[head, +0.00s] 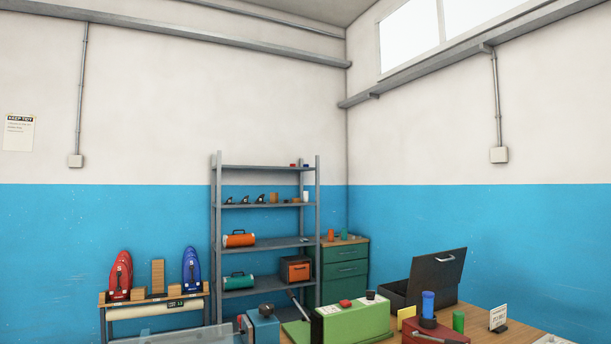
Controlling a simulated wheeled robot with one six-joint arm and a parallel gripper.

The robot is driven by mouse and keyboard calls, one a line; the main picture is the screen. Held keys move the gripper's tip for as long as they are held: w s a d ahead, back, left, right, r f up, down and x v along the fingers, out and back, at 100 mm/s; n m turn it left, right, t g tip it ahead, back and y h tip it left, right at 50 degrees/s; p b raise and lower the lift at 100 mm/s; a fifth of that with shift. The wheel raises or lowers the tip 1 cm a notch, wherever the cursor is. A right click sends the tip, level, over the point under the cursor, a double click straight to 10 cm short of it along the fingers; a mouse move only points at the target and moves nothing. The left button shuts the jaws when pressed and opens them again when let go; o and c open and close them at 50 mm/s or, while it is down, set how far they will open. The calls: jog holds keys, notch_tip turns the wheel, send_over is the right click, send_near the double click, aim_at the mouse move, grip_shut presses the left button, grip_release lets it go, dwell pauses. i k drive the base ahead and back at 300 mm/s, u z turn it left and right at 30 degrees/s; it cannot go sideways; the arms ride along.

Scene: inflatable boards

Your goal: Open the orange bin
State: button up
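An orange box-shaped bin (299,272) with dark edges sits on a lower shelf of the grey metal rack, at its right end. It is small in the head view, and its front looks closed; I cannot make out a handle or lid clearly. An orange cylinder (239,240) with a dark handle lies on the shelf above, to the left. My gripper is not in view.
A workbench (480,322) fills the lower right, holding a green machine (352,322), a blue cylinder and an open black case (436,279). A green drawer cabinet (345,272) stands right of the rack (215,215). A low stand with red and blue boards is left.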

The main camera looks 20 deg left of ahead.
aim_at(298, 271)
jog(key=u, duration=2.9)
jog(key=i, duration=4.2)
jog(key=z, duration=2.45)
jog(key=i, duration=1.8)
